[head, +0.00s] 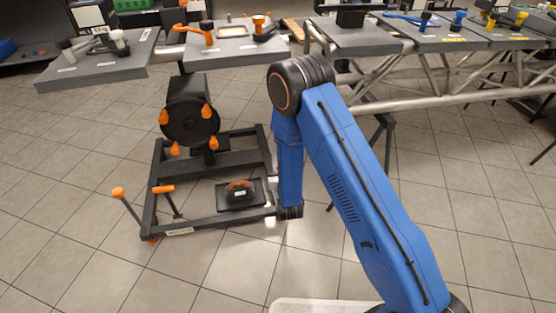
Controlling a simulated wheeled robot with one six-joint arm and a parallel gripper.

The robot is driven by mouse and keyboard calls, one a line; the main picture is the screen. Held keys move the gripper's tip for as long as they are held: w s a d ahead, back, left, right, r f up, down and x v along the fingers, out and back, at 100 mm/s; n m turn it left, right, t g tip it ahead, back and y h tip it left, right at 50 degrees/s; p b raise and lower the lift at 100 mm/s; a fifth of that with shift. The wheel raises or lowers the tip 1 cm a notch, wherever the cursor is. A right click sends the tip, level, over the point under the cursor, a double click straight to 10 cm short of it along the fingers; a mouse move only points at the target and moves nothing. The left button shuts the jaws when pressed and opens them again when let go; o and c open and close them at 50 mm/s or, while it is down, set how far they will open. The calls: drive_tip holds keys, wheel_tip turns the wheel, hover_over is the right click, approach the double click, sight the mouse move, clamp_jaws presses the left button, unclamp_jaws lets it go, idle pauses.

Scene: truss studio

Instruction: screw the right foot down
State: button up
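A low black frame (165,200) stands on the tiled floor, carrying a round black head with several orange knobs (206,111). An orange foot shows at its front left corner (151,240). The front right corner is beside the lower end of my blue arm, and my arm covers part of that area. I cannot make out the right foot or how far it is screwed down. My arm reaches down there and ends in a black joint. My gripper's fingers are hidden behind or beyond it. A small bright patch lies on the floor beside that joint.
A black block with an orange-topped part (239,190) sits on the frame's plate. An orange-knobbed lever (119,192) and an orange handle (163,189) stand at left. Grey benches (225,45) with tools run along the back, with a metal truss (450,85) at right. The front-left floor is clear.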

drive_tip(key=shift+s+d+m+g+h, duration=0.6)
drive_tip(key=shift+d+m+g+h, duration=0.15)
drive_tip(key=shift+m+g+h, duration=2.4)
drive_tip(key=shift+s+d+m+g+h, duration=0.7)
drive_tip(key=shift+m+g+h, duration=1.9)
drive_tip(key=shift+m+h, duration=1.15)
drive_tip(key=shift+s+d+m+g+h, duration=0.5)
drive_tip(key=shift+d+m+g+h, duration=0.35)
drive_tip(key=shift+m+g+h, duration=2.55)
drive_tip(key=shift+t+h, duration=0.35)
drive_tip(key=shift+h, duration=0.05)
drive_tip(key=o, duration=1)
drive_tip(key=shift+o, duration=0.2)
drive_tip(key=shift+n+t, duration=0.3)
drive_tip(key=shift+n, duration=0.1)
